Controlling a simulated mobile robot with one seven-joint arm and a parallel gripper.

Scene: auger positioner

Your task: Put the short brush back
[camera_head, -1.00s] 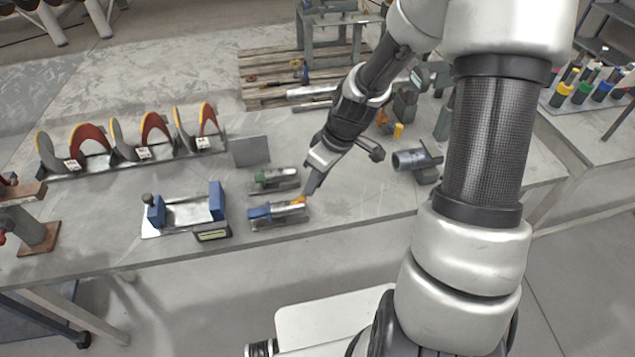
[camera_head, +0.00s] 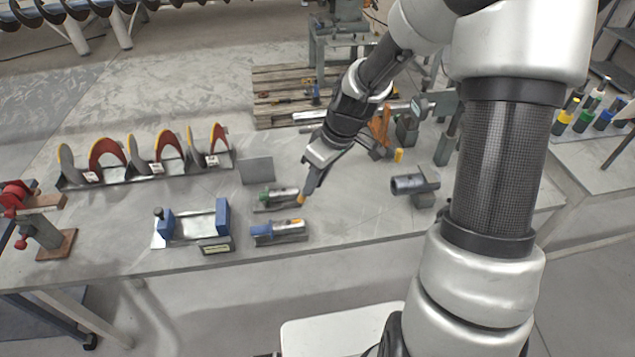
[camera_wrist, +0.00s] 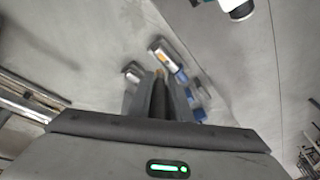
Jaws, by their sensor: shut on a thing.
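My gripper (camera_head: 304,192) is shut on a small dark piece with an orange end (camera_head: 301,200), which I take to be the short brush. In the wrist view, the dark piece (camera_wrist: 158,98) lies between the fingers, its end pointing away from me. The gripper is just right of a grey holder with a green-handled tool (camera_head: 279,194). A second holder with a blue-handled tool (camera_head: 264,230) is nearer the front edge, below the gripper in the picture. I cannot tell whether the held piece touches anything.
A metal fixture with blue end blocks (camera_head: 222,214) stands at left. Behind it is a rack of red and grey auger flights (camera_head: 106,153). A grey plate (camera_head: 257,170) stands behind the holders. A dark pipe piece (camera_head: 408,184) is at right. The bench between gripper and pipe is clear.

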